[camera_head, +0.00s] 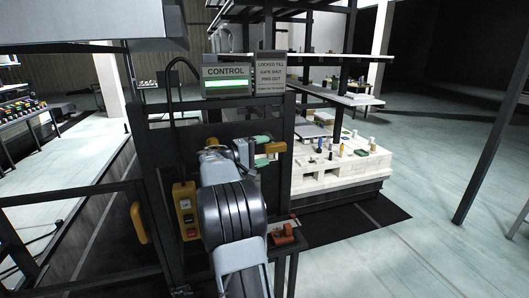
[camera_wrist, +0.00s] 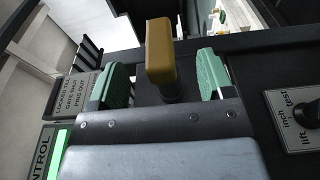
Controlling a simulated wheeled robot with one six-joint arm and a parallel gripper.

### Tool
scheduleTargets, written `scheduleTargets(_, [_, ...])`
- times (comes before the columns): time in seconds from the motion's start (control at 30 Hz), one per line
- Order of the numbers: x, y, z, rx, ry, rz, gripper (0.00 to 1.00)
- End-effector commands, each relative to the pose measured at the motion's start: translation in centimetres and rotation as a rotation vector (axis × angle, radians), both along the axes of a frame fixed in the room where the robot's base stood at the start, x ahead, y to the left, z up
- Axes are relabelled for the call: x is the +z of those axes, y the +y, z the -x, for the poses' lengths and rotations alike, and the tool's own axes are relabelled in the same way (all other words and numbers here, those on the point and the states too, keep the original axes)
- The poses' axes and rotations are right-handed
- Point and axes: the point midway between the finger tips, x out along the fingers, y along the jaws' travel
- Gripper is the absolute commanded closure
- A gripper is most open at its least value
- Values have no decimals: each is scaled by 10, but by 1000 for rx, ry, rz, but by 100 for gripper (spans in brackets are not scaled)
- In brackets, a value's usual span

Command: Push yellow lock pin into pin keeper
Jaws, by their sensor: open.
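The yellow lock pin's handle (camera_wrist: 161,50) stands between the two green-padded fingers of my gripper (camera_wrist: 163,82) in the wrist view. There is a visible gap on both sides, so the open fingers do not grip it. A dark round shaft or collar shows under the handle. In the head view the yellow handle (camera_head: 275,147) is at the right side of the dark gate frame, with my gripper (camera_head: 262,149) beside it, partly hidden by my arm. I cannot make out the pin keeper clearly in either view.
The control sign (camera_head: 226,72) sits on the frame's top, above my arm. A yellow button box (camera_head: 186,210) is left of the arm, and a selector switch (camera_wrist: 303,109) shows in the wrist view. An orange-red part (camera_head: 284,235) is below right. A loaded kiln car (camera_head: 330,180) stands behind.

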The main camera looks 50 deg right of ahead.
Motion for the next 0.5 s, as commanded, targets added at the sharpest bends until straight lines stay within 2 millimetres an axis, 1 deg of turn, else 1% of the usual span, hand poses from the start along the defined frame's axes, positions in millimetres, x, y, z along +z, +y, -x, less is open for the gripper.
scheduleTargets(0.2, [0,6,-3,0,0,0,26])
scheduleTargets(0.5, [0,7,-3,0,0,0,26])
